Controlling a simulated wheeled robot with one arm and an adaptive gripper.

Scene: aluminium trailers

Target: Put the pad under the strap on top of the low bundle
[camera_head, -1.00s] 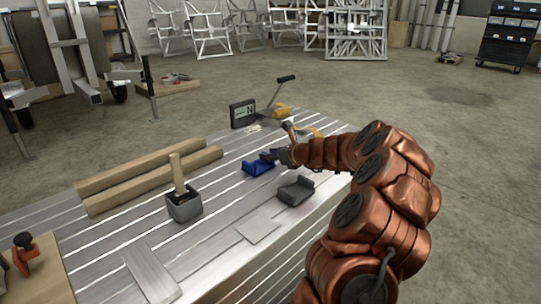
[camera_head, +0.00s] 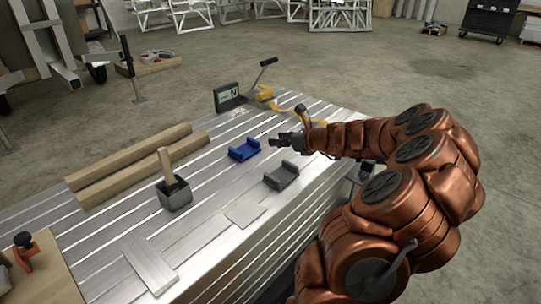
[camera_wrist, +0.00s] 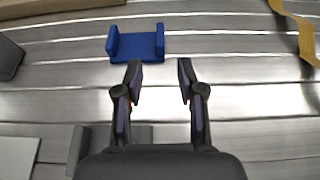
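A blue channel-shaped pad (camera_head: 243,150) lies on the slatted aluminium bundle (camera_head: 208,158). It also shows in the wrist view (camera_wrist: 137,45), ahead of the fingers and slightly left. A similar grey pad (camera_head: 281,176) lies nearer me; in the wrist view it is partly hidden behind my gripper. A yellow strap (camera_head: 303,114) is at the bundle's far right end, partly hidden by my arm; a piece shows in the wrist view (camera_wrist: 303,40). My gripper (camera_head: 276,141) is open and empty above the bundle, right of the blue pad; its fingers (camera_wrist: 159,78) are apart.
Two wooden beams (camera_head: 140,162), a mallet in a grey holder (camera_head: 174,193), flat plates (camera_head: 245,213) and a small display box (camera_head: 228,97) sit on the bundle. A ratchet handle (camera_head: 262,73) rises at the far end. Bare bundle surface lies around the blue pad.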

